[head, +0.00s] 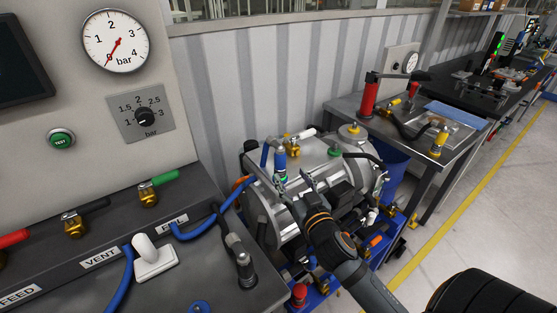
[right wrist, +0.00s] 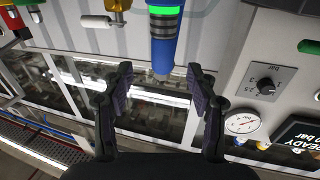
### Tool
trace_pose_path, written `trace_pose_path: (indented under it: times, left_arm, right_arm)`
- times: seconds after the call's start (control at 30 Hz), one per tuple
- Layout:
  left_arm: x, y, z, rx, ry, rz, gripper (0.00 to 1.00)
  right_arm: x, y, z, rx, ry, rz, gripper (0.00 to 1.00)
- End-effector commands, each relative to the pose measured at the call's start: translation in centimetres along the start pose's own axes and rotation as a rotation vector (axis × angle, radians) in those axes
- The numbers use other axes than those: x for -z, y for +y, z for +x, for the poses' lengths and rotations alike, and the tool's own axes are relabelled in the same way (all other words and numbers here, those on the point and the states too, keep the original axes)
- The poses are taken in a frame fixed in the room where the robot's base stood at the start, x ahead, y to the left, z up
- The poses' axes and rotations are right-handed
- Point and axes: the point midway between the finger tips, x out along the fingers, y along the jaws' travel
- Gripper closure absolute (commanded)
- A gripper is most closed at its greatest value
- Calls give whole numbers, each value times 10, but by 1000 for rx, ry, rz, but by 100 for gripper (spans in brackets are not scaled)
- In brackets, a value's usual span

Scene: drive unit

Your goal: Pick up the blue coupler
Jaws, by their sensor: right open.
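The blue coupler (head: 280,161) stands roughly upright on top of the silver drive unit (head: 318,172), near its left end. My right gripper (head: 294,184) is open and empty, just below and to the right of the coupler in the head view. In the right wrist view my right gripper (right wrist: 160,82) has its fingers spread, with the coupler centred between them; contact does not show. My left gripper is not in view.
Yellow fittings (head: 293,147) and a green cap (head: 334,151) sit close by on the unit. A grey test bench (head: 205,262) with valves and a blue hose (head: 222,221) stands left.

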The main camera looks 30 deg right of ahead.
Motion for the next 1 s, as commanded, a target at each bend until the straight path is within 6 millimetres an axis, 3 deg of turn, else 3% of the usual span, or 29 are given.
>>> trace_pose_path:
  times: [0.07, 0.17, 0.33, 0.47, 0.63, 0.9, 1.0]
  left_arm:
    - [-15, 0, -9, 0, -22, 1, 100]
    - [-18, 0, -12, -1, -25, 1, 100]
    - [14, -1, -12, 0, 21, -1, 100]
    - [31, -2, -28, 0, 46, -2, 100]
    - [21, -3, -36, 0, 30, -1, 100]
    - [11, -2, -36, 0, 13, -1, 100]
    - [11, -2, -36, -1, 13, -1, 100]
  right_arm:
    - [4, 0, 15, -3, 0, 2, 42]
    - [3, 0, 26, -1, 1, 2, 42]
    - [1, 0, 31, -1, -1, -1, 42]
    - [9, -3, 50, -2, 1, 3, 42]
    - [6, -4, 76, -1, 0, 0, 42]
    - [2, -4, 81, -1, -2, -1, 42]
    - [2, -4, 81, -1, -2, -1, 53]
